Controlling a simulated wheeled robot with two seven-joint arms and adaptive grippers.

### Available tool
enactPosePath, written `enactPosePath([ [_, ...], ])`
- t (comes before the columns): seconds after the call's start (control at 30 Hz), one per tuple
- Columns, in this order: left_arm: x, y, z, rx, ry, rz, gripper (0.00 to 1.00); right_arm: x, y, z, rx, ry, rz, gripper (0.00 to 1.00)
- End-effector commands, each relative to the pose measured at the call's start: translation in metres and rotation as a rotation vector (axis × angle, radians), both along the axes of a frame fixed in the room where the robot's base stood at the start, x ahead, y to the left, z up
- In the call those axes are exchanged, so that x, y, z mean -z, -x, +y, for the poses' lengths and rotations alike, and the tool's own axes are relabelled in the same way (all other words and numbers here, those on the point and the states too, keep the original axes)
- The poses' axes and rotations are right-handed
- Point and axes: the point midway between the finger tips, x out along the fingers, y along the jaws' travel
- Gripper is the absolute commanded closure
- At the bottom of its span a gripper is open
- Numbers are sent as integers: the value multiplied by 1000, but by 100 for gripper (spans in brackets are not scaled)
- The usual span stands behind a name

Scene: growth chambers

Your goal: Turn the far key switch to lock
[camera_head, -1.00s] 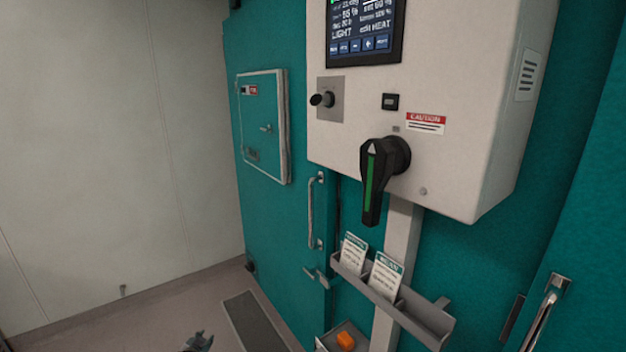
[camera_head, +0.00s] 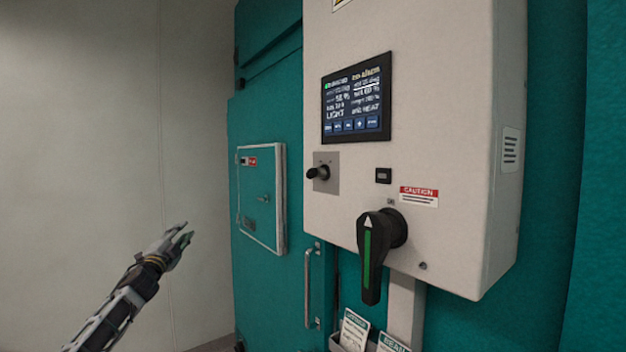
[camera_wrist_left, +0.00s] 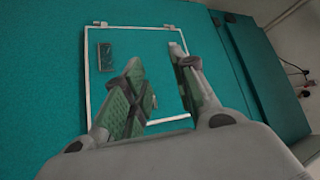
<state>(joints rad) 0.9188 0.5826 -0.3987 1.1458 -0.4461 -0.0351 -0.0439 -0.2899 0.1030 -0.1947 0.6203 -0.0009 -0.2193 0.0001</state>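The key switch (camera_head: 319,172) is a small black knob on a grey square plate, on the front of the white control box (camera_head: 440,120), below the screen. A larger black rotary handle (camera_head: 371,255) with a green stripe hangs pointing down, lower on the same box. My left gripper (camera_head: 184,236) is raised at the left in the head view, apart from the box and the switch. In the left wrist view its two green-padded fingers (camera_wrist_left: 160,75) are spread with nothing between them, facing a framed teal hatch (camera_wrist_left: 135,50). My right gripper is not in view.
The framed hatch (camera_head: 262,198) and a vertical door handle (camera_head: 308,288) are on the teal chamber left of the box. A leaflet holder with cards (camera_head: 354,331) is below the box. Free room lies before the pale wall (camera_head: 80,120) at left.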

Motion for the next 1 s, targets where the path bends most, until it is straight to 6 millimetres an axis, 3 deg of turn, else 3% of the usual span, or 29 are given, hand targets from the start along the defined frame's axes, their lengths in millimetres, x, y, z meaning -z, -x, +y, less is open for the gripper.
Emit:
enactPosePath([
  [0.03, -38, 8, -7, 10, -55, -56, 72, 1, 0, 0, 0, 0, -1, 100],
  [0.1, -83, 22, -19, 21, -134, -128, 72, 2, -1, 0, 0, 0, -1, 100],
  [0.3, -199, 78, -69, 50, -406, -343, 72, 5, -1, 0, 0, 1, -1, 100],
  [0.4, -246, 115, -102, 59, -569, -453, 72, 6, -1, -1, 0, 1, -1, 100],
  [0.5, -279, 153, -137, 64, -740, -556, 72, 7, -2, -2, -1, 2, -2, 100],
  [0.6, -299, 189, -171, 64, -913, -648, 72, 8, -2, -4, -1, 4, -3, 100],
  [0.73, -307, 230, -214, 60, -1137, -752, 72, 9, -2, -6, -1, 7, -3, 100],
  [0.87, -301, 264, -250, 50, -1359, -839, 72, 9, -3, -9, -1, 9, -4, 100],
  [1.0, -283, 291, -283, 37, -1599, -914, 72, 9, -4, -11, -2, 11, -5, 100],
])
